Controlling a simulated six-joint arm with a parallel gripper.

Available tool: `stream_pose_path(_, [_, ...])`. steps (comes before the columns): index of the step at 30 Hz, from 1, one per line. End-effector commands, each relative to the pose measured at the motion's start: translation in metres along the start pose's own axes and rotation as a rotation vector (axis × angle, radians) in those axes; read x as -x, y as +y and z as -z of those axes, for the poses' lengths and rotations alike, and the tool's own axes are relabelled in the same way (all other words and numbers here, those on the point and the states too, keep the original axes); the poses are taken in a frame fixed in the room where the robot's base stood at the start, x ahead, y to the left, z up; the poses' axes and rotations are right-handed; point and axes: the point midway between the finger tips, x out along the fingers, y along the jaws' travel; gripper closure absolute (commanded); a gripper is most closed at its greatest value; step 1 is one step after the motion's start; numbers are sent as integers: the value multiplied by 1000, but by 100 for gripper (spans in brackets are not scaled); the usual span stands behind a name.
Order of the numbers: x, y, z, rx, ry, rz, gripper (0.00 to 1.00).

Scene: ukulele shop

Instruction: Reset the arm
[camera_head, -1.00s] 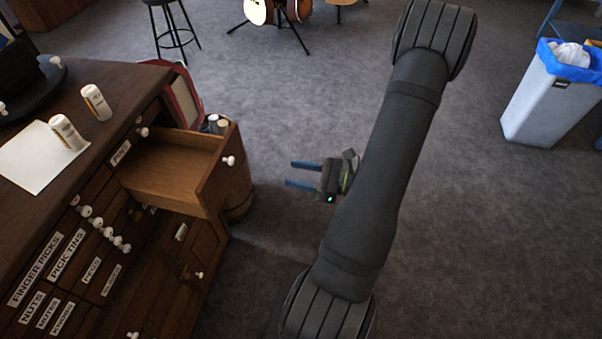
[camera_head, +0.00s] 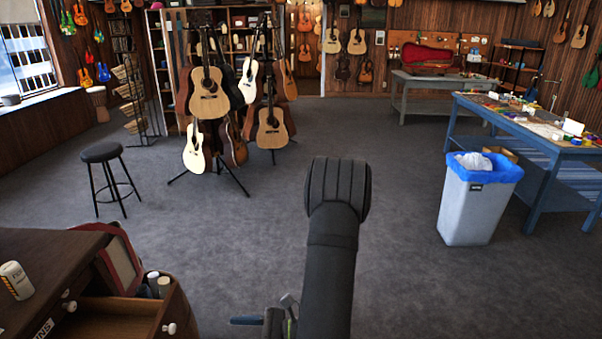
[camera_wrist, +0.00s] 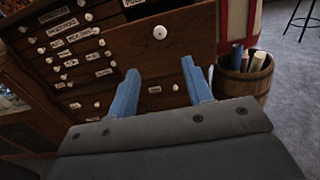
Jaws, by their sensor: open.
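My gripper shows in the wrist view (camera_wrist: 160,90) with its two blue fingers apart and nothing between them. In the head view only part of my gripper (camera_head: 247,320) shows, at the bottom edge, to the right of the open drawer. The open drawer (camera_head: 115,310) juts from the dark wooden cabinet (camera_head: 40,260) at the lower left. In the wrist view the labelled cabinet drawers (camera_wrist: 75,45) lie beyond the fingers, and a drawer front with a white knob (camera_wrist: 160,32) is above the gap between them.
A barrel (camera_wrist: 245,75) holding rolls stands beside the cabinet. A stool (camera_head: 103,155), guitars on stands (camera_head: 210,95), a bin (camera_head: 468,205) and a blue workbench (camera_head: 545,150) stand farther off. The carpet between is clear.

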Motion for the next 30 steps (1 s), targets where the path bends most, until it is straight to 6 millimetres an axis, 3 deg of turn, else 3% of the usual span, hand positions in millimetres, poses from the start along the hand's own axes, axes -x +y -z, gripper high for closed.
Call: stream_pose_path(30, [-134, 1, 0, -1, 1, -2, 54])
